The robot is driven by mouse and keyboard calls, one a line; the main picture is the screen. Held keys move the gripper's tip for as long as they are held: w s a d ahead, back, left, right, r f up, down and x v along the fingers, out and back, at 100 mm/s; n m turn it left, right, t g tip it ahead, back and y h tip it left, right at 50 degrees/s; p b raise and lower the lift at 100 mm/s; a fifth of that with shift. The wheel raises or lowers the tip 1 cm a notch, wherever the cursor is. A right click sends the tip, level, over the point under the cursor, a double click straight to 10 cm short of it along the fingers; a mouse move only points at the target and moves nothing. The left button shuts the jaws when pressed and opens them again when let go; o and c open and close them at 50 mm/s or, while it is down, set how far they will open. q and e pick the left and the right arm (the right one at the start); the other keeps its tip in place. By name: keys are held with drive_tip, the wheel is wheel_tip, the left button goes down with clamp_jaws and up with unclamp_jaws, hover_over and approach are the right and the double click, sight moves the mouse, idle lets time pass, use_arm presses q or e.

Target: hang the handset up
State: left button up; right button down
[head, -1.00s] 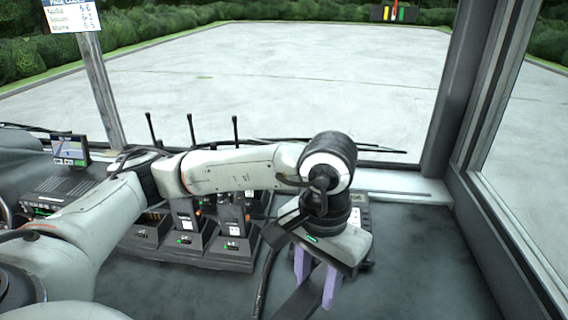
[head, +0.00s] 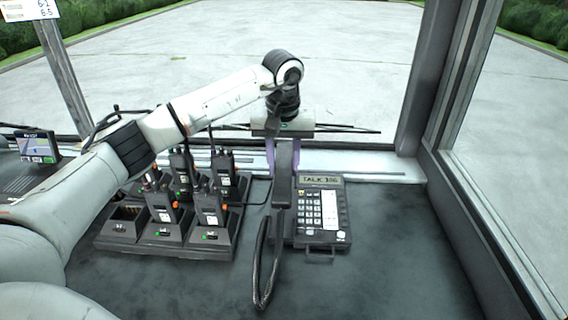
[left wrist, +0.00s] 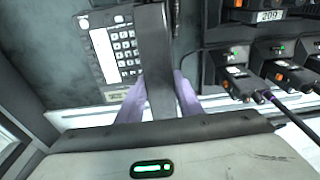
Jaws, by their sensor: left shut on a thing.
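The desk phone (head: 322,215) stands on the dark counter, its keypad and small display facing up. The dark handset (head: 282,192) is upright in the picture along the phone's left side, over where its cradle would be. I cannot tell whether it touches the phone. Its coiled cord (head: 258,272) loops down in front. My left gripper (head: 283,158) is shut on the handset near its far end, with a purple finger on each side. In the left wrist view the handset (left wrist: 157,50) runs between the fingers, beside the phone keypad (left wrist: 121,50). My right gripper is out of view.
A charger rack (head: 165,235) with several radios (head: 210,208) stands just left of the phone. The windscreen sill (head: 365,168) lies behind, a window pillar (head: 425,80) at the right. The counter right of the phone (head: 390,230) is clear.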

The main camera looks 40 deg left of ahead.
use_arm(q)
wheel_tip(320, 180, down, 4)
drive_tip(key=b, duration=0.3)
drive_tip(key=shift+f, duration=0.15)
drive_tip(key=shift+f+b, duration=0.35)
drive_tip(key=shift+b, duration=0.1)
drive_tip(key=shift+f, duration=0.85)
idle(0.4)
